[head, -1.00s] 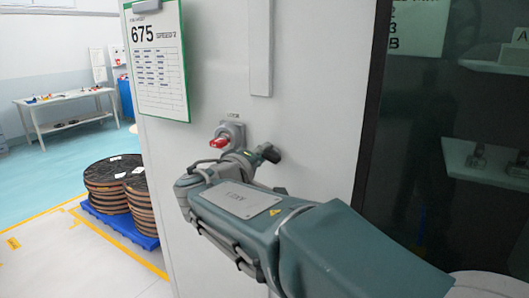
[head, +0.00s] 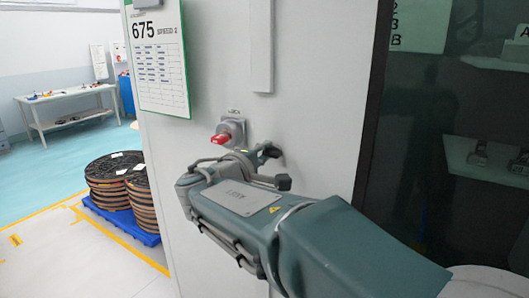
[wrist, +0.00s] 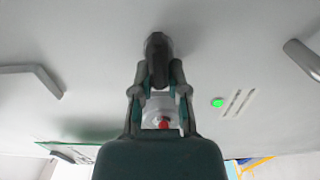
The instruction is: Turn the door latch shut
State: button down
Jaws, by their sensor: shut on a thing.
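My gripper (wrist: 158,82) is shut on a dark, round-ended handle (wrist: 157,45) in the wrist view; this looks like the door latch. In the head view my gripper (head: 252,160) lies close to the pale door panel, and a dark end (head: 270,150) shows at its tip. The fingers hide most of the hold, so the latch's exact angle cannot be told. A red knob (head: 220,139) on a grey plate sits just up and left of my gripper. The red knob also shows between the finger links in the wrist view (wrist: 164,124).
A sheet marked 675 (head: 160,58) hangs on the panel at upper left. A grey vertical bar (head: 261,45) is above my gripper. A dark glass window (head: 420,130) fills the right. Reels (head: 117,185) on a blue pallet stand on the floor at left.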

jog(key=c, duration=0.6)
grip_release()
jog(key=shift+a+f, duration=0.1)
jog(key=shift+f, duration=0.25)
jog(key=shift+c, duration=0.2)
jog(key=shift+a+r, duration=0.1)
jog(key=shift+r, duration=0.1)
jog(key=v, duration=1.2)
